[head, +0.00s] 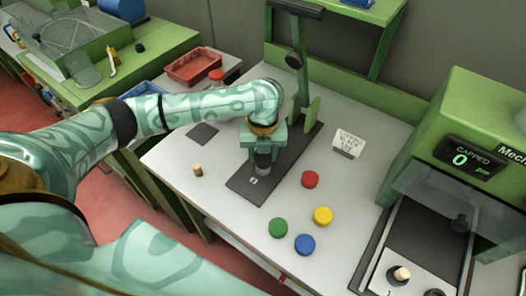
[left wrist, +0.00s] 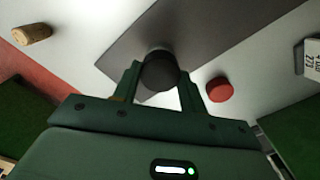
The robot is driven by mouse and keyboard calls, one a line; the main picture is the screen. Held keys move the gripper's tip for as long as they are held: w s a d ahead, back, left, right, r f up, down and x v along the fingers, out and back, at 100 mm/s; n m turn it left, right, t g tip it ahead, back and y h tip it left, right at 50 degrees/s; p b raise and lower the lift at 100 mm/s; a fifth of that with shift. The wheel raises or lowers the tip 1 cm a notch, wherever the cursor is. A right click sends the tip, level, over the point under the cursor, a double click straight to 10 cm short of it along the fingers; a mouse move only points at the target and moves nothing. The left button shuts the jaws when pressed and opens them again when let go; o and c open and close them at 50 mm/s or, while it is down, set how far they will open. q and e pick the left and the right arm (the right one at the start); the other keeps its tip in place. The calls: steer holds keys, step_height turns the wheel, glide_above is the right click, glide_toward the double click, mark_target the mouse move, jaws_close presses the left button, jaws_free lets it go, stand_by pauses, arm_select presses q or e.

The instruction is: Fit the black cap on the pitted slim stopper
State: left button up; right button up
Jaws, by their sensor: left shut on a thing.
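My left gripper (head: 263,164) points down over the dark mat and is shut on a dark round piece, the black cap (left wrist: 160,72). The cap sits between the fingertips in the left wrist view; I cannot tell its height above the mat. A small tan cork stopper (head: 198,170) stands on the white table left of the mat. In the left wrist view this stopper (left wrist: 33,34) shows a pitted side. Another pale stopper (head: 401,273) stands in the machine's tray at lower right. I cannot tell for sure which one is the slim one. My right gripper is out of view.
Red (head: 310,179), yellow (head: 323,215), green (head: 278,228) and blue (head: 305,244) caps lie right of and in front of the dark mat (head: 245,188). A small sign (head: 349,142) stands behind them. A green post (head: 304,70) rises behind the mat. The machine's counter (head: 462,159) reads 0.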

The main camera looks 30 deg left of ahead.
mark_target(263, 157)
arm_select(q)
steer(key=shift+f, duration=0.2)
steer(key=o, duration=1)
step_height(263, 157, up, 16)
steer(key=p, duration=0.6)
steer(key=shift+r, duration=0.15)
steer(key=shift+s, duration=0.1)
